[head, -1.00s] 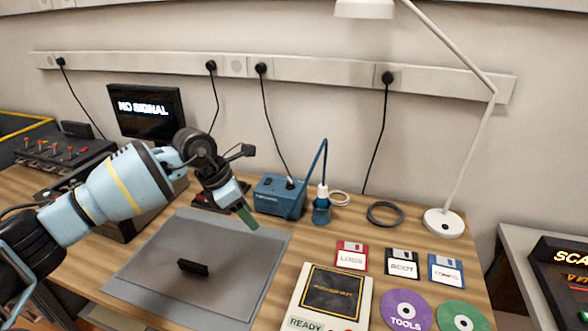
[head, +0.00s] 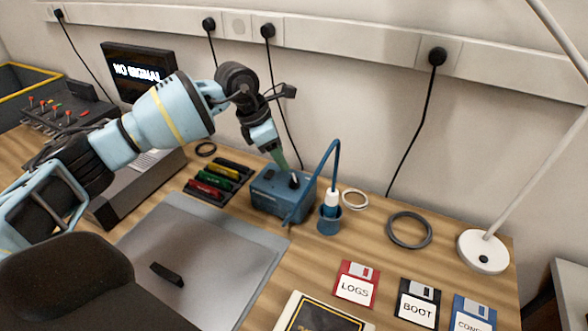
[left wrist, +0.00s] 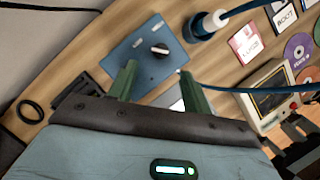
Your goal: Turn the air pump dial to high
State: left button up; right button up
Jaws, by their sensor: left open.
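The air pump (head: 283,200) is a blue box on the wooden bench, with a dark dial (head: 294,181) on its top face. In the left wrist view the pump (left wrist: 143,62) shows its black dial (left wrist: 160,50) with a white mark. Small pale labels beside it are too small to read. My left gripper (head: 281,161) is just above the pump, close to the dial. In the left wrist view its two green fingers are apart and empty (left wrist: 158,72), with the dial ahead of the gap between them. I cannot tell any contact.
A blue tube arches from the pump to a blue holder with a white-topped tool (head: 331,211). A rack of coloured pieces (head: 217,180) stands left of the pump. A grey mat (head: 195,250) lies in front, and floppy disks (head: 356,284) lie to the right.

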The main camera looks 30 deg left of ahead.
aim_at(293, 177)
pick_arm(q)
jog(key=x, duration=0.6)
jog(key=shift+d+f, duration=0.1)
jog(key=shift+f, duration=0.25)
jog(key=shift+w+d+f, duration=0.15)
jog(key=shift+w+f, duration=0.05)
jog(key=shift+f, duration=0.25)
jog(key=c, duration=1)
jog(key=shift+o, duration=0.2)
